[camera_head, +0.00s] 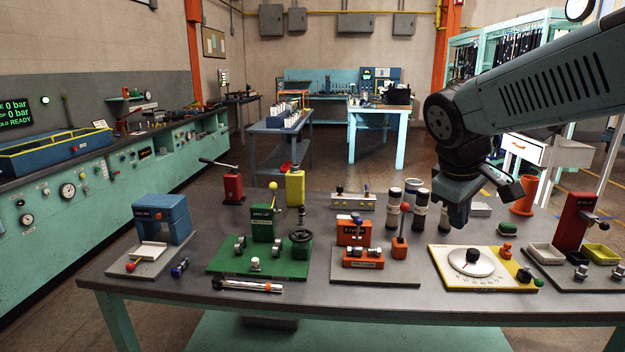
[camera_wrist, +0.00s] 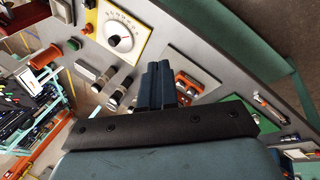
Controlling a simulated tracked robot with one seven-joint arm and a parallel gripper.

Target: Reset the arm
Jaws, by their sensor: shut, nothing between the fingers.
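My gripper (camera_head: 459,212) hangs from my arm at the right of the head view, above the table, with its fingers pointing down. It is shut and holds nothing. In the wrist view the two dark blue fingers (camera_wrist: 157,84) lie side by side. Below and right of the gripper in the head view is a yellow-edged plate with a white dial (camera_head: 470,262); the dial also shows in the wrist view (camera_wrist: 119,37). The gripper appears clear of the table and apart from these things.
Black-and-white cylinders (camera_head: 420,209) stand just left of my gripper. An orange fixture (camera_head: 353,232), green fixture (camera_head: 264,224) and blue press (camera_head: 163,216) stand further left. A red press (camera_head: 573,222) and orange cup (camera_head: 524,196) are at right. The table's front strip (camera_head: 345,299) is mostly clear.

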